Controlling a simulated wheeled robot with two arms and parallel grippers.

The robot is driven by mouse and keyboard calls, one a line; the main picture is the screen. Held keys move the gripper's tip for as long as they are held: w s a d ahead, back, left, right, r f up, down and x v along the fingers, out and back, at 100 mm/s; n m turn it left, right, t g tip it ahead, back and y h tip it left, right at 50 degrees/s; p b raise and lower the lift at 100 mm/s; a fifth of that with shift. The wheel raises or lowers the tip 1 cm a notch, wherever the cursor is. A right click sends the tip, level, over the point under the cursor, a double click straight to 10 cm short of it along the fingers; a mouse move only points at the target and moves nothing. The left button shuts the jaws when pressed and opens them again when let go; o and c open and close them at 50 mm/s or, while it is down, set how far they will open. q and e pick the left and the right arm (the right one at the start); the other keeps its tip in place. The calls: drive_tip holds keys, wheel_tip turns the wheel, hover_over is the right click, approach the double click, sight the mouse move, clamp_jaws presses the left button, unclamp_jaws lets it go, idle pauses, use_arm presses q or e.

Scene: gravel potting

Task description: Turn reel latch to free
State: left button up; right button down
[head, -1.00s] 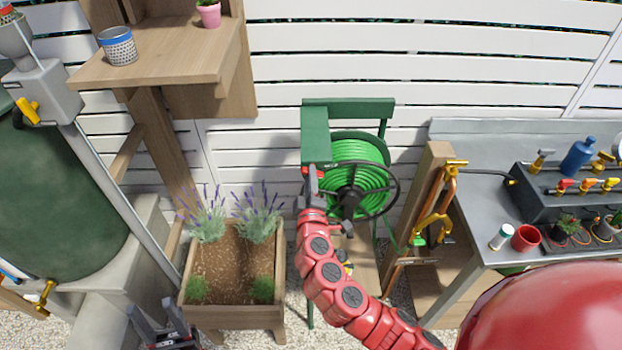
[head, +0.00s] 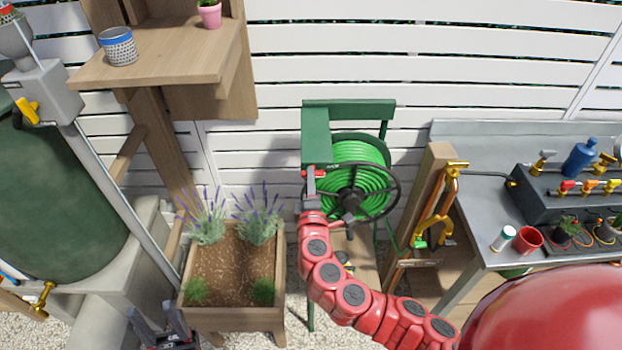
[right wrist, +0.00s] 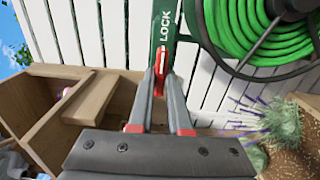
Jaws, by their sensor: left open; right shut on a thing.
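The hose reel (head: 352,190) holds coiled green hose on a green frame (head: 316,135) and has a black wheel rim. The red latch (head: 318,173) is on the frame's left post, and it also shows in the right wrist view (right wrist: 160,60) beside the word LOCK. My right gripper (head: 311,180) is at the latch, and in the right wrist view its fingers (right wrist: 160,95) are shut on it. The fingers hide part of the latch.
A wooden planter (head: 235,315) with lavender stands left of the reel. A wooden post with a copper pipe (head: 452,190) and a metal bench (head: 470,150) stand to the right. A shelf (head: 165,65) is at the upper left.

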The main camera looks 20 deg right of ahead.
drive_tip(key=c, duration=0.9)
unclamp_jaws()
drive_tip(key=shift+w, duration=0.1)
drive_tip(key=shift+o, duration=0.2)
drive_tip(key=p+v, duration=0.1)
drive_tip(key=v, duration=1.6)
drive_tip(key=shift+s, duration=0.25)
drive_tip(key=shift+r, duration=0.1)
drive_tip(key=shift+w+a, duration=0.1)
